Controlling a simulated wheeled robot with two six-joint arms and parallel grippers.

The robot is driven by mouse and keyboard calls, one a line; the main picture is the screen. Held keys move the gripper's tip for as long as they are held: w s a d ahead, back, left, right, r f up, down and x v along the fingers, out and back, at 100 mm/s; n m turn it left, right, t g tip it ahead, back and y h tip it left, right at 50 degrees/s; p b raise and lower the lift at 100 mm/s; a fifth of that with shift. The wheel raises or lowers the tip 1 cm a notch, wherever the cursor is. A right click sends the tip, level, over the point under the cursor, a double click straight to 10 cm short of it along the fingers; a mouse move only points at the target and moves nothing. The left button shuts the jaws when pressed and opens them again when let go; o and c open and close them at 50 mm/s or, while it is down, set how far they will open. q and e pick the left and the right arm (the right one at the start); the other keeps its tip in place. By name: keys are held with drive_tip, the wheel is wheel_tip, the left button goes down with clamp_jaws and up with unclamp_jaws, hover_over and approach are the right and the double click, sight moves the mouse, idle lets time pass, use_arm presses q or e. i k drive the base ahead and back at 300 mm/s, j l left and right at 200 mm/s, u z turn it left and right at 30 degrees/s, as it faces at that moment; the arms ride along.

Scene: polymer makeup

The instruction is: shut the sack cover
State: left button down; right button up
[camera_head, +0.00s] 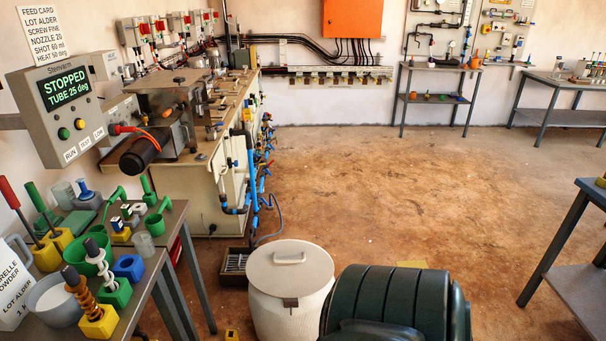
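No thing here is plainly a sack with a cover. A white round bin (290,310) stands on the floor at the lower middle. Its pale lid (290,268) has a bar handle and lies flat over the top, with a small dark latch plate at the front rim. Neither of my grippers shows in the head view.
A dark green ribbed barrel-like object (395,305) is right of the bin. A low crate (236,262) sits behind it. The left table (150,262) holds tools, bowls and colored blocks. A machine bench (190,185) is beyond. The middle floor (400,190) is clear.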

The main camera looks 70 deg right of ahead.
sight(288, 268)
drive_tip(key=z, duration=0.5)
drive_tip(key=i+z, duration=0.1)
drive_tip(key=z, duration=0.35)
drive_tip(key=j+z, duration=0.1)
drive_tip(key=z, duration=0.4)
drive_tip(key=i+z, duration=0.1)
drive_tip(key=z, duration=0.4)
